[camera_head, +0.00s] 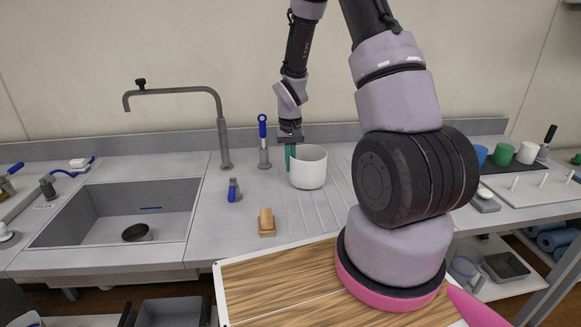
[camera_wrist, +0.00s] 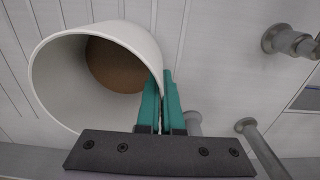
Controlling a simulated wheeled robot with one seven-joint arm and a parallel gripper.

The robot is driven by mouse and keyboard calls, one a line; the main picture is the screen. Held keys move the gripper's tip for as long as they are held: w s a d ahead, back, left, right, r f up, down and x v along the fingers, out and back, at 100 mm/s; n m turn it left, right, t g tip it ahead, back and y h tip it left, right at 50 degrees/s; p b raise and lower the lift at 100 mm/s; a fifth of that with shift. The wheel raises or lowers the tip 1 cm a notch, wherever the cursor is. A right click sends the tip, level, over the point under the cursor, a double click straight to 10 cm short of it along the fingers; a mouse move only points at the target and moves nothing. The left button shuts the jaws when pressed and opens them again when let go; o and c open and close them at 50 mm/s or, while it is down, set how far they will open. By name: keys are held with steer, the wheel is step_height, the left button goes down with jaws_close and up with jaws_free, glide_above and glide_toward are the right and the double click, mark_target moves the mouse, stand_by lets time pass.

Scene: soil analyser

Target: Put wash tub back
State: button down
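The wash tub appears to be the white round tub (camera_head: 310,168) at the grooved draining area right of the sink. In the wrist view the same white tub (camera_wrist: 62,85) fills the upper left, with its open mouth toward the camera and a brown round bottom inside. My gripper (camera_head: 290,167) is at the tub's left wall, pointing down. In the wrist view its teal fingers (camera_wrist: 164,76) are close together with the tub's rim between them, one inside and one outside. I cannot tell whether the tub touches the counter.
A sink basin (camera_head: 120,212) with a grey tap (camera_head: 222,130) lies to the left. Coloured cups (camera_head: 503,154) stand at the far right.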

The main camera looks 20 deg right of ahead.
steer(key=shift+f, duration=0.45)
steer(key=c, duration=1.1)
jaws_free()
steer(key=shift+f, duration=0.1)
